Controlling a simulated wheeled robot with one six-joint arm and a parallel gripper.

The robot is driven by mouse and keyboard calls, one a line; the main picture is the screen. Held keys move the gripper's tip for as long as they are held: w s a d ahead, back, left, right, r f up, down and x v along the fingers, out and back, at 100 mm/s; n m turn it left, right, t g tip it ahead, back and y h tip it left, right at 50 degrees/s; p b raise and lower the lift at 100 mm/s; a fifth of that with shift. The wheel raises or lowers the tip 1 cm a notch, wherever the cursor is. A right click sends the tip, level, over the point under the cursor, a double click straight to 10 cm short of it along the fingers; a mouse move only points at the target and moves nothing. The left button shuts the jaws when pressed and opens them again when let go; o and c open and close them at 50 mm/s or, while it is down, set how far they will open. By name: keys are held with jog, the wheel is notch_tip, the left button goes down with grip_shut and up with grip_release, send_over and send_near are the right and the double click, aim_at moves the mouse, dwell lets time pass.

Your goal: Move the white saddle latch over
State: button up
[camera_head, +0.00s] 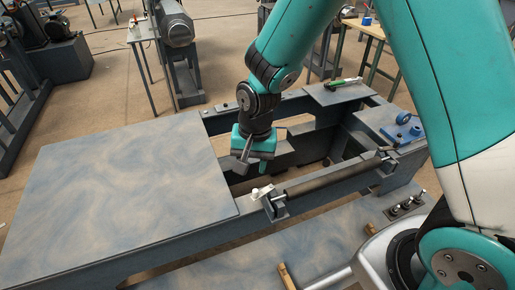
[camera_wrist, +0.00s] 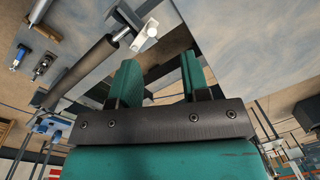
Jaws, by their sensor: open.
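The white saddle latch (camera_head: 262,191) sits at the left end of the dark roller, on the front rail of the machine frame. In the wrist view the white latch (camera_wrist: 144,36) lies beyond the fingertips, slightly left of centre. My gripper (camera_head: 253,166) points down over the frame opening, just behind and left of the latch in the head view. In the wrist view my gripper (camera_wrist: 158,72) has its two teal fingers apart, with nothing between them. It does not touch the latch.
The dark roller (camera_head: 330,178) runs right from the latch along the front rail. A wide flat panel (camera_head: 125,195) covers the frame's left side. Blue parts (camera_head: 404,118) lie on the right plate, and a green-and-white item (camera_head: 345,82) lies on the back plate.

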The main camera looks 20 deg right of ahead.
aim_at(255, 190)
jog(key=f, duration=0.1)
jog(key=w+d+f+m+p, duration=0.1)
jog(key=w+f+m+h, duration=0.1)
jog(key=f, duration=0.1)
jog(key=shift+d+f+p, duration=0.1)
jog(key=shift+d+p, duration=0.15)
jog(key=shift+p, duration=0.05)
jog(key=shift+f, duration=0.35)
notch_tip(255, 190, down, 9)
jog(key=b, duration=0.7)
jog(key=shift+r, duration=0.25)
jog(key=shift+c, duration=0.2)
jog(key=c, duration=0.6)
